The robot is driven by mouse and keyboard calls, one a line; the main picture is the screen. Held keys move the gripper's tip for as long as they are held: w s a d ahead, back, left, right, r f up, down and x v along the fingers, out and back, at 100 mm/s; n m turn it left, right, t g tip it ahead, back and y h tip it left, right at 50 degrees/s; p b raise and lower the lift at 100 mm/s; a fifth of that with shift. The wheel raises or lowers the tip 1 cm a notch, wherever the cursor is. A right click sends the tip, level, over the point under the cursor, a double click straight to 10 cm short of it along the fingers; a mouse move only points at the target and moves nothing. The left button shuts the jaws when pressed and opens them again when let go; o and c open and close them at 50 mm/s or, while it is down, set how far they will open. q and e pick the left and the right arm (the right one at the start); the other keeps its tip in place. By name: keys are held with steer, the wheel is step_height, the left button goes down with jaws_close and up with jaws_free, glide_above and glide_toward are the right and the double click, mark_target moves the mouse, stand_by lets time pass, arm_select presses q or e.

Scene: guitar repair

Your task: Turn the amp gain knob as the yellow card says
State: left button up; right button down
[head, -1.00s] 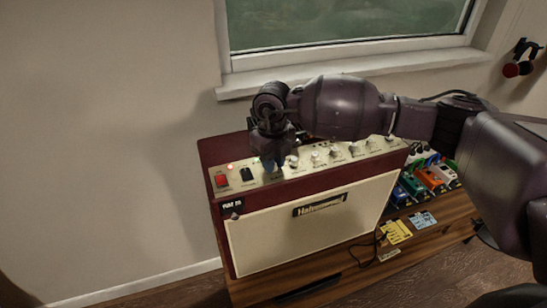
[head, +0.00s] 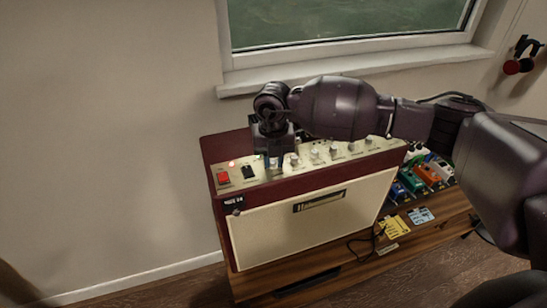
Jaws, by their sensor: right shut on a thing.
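The amp (head: 310,218), dark red with a cream front, stands on a wooden bench. Its top panel (head: 262,178) carries a red switch, a black switch and a row of several silver knobs. My right gripper (head: 275,161) points down over the panel, just right of the black switch (head: 249,171). It is shut on a knob at the left end of the row, which the gripper mostly hides. The yellow card (head: 393,227) lies on the bench right of the amp; its writing is too small to read. My left gripper is not in view.
Several coloured pedals (head: 425,172) stand right of the amp. A blue card (head: 421,215) lies beside the yellow one, and a black cable (head: 360,246) lies on the bench (head: 330,275). A window is behind; headphones (head: 519,58) hang at right.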

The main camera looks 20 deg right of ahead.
mark_target(273, 161)
stand_by(0.3)
steer(key=c, duration=1)
jaws_free()
steer(key=shift+r, duration=0.1)
step_height(273, 161, up, 11)
steer(key=shift+b, duration=0.35)
